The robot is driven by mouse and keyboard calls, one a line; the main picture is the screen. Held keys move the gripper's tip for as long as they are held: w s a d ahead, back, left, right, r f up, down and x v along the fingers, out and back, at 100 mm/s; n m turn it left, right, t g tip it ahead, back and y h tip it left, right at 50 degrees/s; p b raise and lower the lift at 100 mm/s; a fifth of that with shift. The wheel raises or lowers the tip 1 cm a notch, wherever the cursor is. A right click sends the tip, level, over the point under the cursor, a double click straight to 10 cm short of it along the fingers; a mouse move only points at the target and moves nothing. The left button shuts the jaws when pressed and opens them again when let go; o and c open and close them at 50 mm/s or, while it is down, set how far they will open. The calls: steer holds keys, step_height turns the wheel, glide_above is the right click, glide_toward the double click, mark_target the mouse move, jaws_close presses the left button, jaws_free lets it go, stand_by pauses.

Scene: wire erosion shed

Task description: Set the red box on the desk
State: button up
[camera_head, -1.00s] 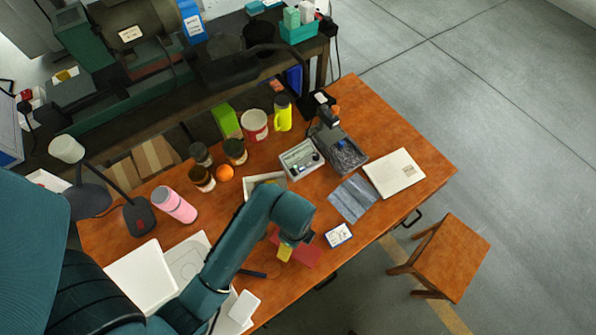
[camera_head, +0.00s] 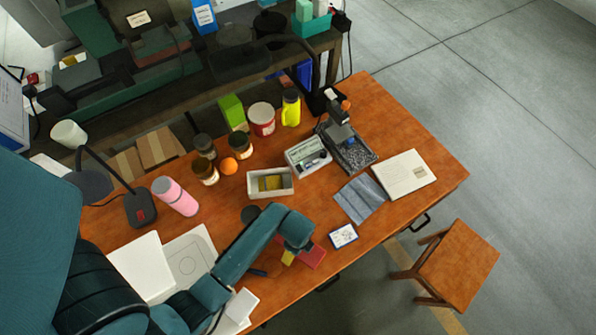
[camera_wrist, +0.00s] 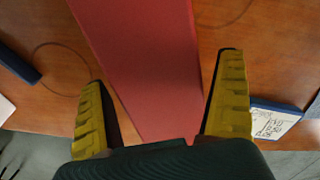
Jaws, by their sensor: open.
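The red box (camera_head: 312,257) lies on the wooden desk (camera_head: 300,220) near its front edge, partly hidden by my arm in the head view. In the wrist view the red box (camera_wrist: 150,65) is long and runs between my two yellow fingers, its near end reaching down to the gripper body. My gripper (camera_wrist: 165,100) is open, with one finger on each side of the box. Its yellow fingertip also shows in the head view (camera_head: 288,257). I cannot tell whether the fingers touch the box or how high they stand above the desk.
A blue-white card box (camera_head: 343,236) lies just right of the red box. A white bin (camera_head: 268,191) stands behind my arm. A pink bottle (camera_head: 174,196), jars and a lamp are at left and back. A stool (camera_head: 456,262) stands off the desk's front.

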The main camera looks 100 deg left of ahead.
steer(key=shift+c, duration=0.4)
steer(key=c, duration=1.2)
steer(key=shift+r, duration=0.1)
steer(key=shift+r, duration=0.1)
